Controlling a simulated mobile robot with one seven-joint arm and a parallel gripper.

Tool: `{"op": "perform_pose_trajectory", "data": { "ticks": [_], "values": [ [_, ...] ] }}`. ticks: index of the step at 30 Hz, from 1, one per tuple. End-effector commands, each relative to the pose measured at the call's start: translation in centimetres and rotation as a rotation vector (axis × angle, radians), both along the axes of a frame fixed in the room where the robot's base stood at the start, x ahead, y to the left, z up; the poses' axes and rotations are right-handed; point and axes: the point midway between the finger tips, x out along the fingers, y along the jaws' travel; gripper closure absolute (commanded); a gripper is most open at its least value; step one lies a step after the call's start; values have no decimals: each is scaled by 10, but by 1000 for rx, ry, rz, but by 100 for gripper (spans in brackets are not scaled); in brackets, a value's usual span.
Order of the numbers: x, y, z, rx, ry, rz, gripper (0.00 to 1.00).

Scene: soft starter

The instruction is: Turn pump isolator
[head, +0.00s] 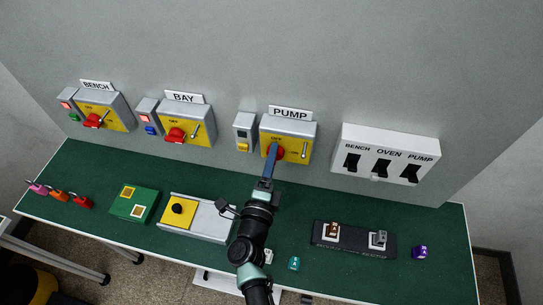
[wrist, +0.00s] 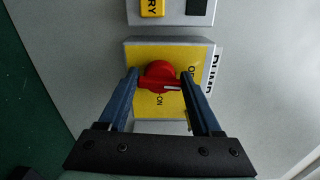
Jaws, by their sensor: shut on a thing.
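The pump isolator (head: 291,134) is a grey box with a yellow face under the PUMP label (head: 290,113) on the wall. Its red knob (head: 280,151) is partly covered by my gripper (head: 270,162) in the head view. In the wrist view, the red knob (wrist: 158,71) sits between the two blue fingers of my gripper (wrist: 160,80), which is shut on it. The knob's white mark points to the right finger in that view. ON and OFF lettering shows on the yellow face (wrist: 146,104).
BAY (head: 200,130) and BENCH (head: 112,116) isolators are to the left. A small grey box (head: 244,126) stands close beside the pump isolator. A white switch panel (head: 387,140) is to the right. The green bench (head: 350,200) below holds padlocks (head: 80,200), boxes and a black tray (head: 350,245).

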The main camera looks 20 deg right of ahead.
Motion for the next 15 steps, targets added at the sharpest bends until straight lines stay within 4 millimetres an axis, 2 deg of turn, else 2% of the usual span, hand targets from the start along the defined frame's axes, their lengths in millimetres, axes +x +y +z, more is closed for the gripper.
{"op": "perform_pose_trajectory", "data": {
  "ticks": [15],
  "values": [
    [0, 0, -1, -88, 61, 0, 90]
  ]
}}
